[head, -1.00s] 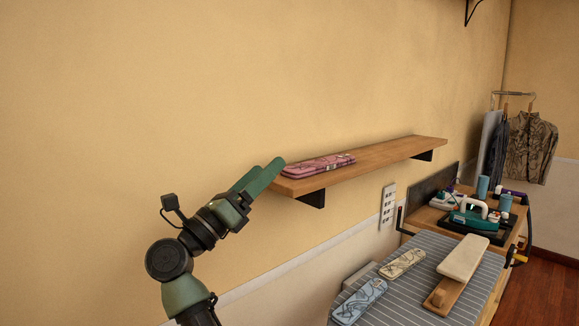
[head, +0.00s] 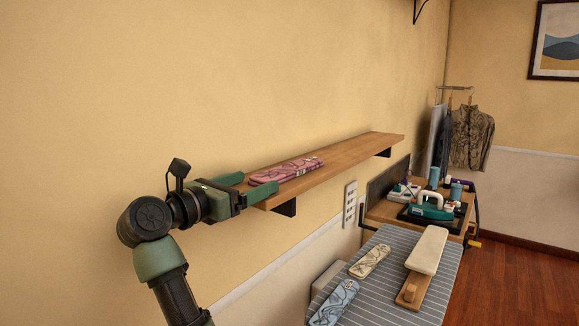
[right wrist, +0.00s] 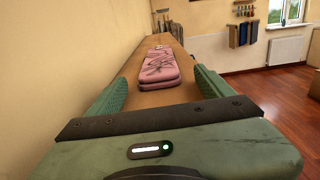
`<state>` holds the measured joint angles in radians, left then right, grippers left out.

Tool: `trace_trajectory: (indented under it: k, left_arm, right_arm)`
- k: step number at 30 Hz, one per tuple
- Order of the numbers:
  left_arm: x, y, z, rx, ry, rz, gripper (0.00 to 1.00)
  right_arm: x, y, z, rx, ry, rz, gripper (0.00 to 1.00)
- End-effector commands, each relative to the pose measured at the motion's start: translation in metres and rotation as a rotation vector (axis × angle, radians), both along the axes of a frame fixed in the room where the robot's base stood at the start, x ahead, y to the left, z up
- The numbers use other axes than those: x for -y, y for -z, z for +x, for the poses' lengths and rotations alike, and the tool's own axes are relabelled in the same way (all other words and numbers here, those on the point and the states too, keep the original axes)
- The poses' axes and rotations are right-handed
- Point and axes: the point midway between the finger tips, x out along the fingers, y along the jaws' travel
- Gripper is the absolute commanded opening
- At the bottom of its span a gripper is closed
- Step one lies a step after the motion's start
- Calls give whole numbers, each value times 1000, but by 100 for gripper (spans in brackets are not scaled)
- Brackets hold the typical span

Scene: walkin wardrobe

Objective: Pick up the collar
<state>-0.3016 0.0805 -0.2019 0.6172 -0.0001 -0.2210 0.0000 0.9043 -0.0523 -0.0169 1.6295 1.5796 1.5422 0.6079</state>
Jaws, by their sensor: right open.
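A pink patterned collar, flat and folded or stacked in layers (head: 287,171), lies on the near end of the wooden wall shelf (head: 345,153). It also shows in the right wrist view (right wrist: 158,66), ahead of the fingers and roughly between their lines. My right gripper (head: 247,189) is open and empty at the shelf's near end, its two green fingers pointing along the shelf toward the collar. In the right wrist view the fingers (right wrist: 160,92) stand on either side of the shelf board. My left gripper is not in view.
Below right is a striped ironing board (head: 385,290) with a cream patterned piece (head: 369,261), a blue patterned piece (head: 334,303) and a padded sleeve board (head: 428,250). Behind it a bench holds a green iron (head: 430,207). The wall runs close along the shelf's back.

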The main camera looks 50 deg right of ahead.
Motion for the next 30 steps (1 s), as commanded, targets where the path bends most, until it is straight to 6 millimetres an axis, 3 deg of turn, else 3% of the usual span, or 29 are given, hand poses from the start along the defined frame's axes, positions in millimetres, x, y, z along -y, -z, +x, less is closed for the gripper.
trace_trajectory:
  k: [3, 7, 16, 17, 23, 24, 30]
  left_arm:
    - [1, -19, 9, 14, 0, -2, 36]
    - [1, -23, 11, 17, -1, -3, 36]
    - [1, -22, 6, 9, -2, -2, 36]
    - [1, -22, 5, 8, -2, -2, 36]
    - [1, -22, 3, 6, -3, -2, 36]
    - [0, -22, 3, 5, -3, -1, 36]
    - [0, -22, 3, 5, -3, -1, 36]
  right_arm:
    - [21, -6, 4, -4, 5, -3, 82]
    - [36, -3, 6, -3, 3, -2, 82]
    - [41, 0, 7, -1, 1, 0, 82]
    - [41, 0, 7, -1, 1, 0, 76]
    - [41, -1, 7, -1, 1, 0, 21]
    - [41, -1, 7, -1, 1, -1, 16]
    - [41, -1, 7, -1, 1, 0, 16]
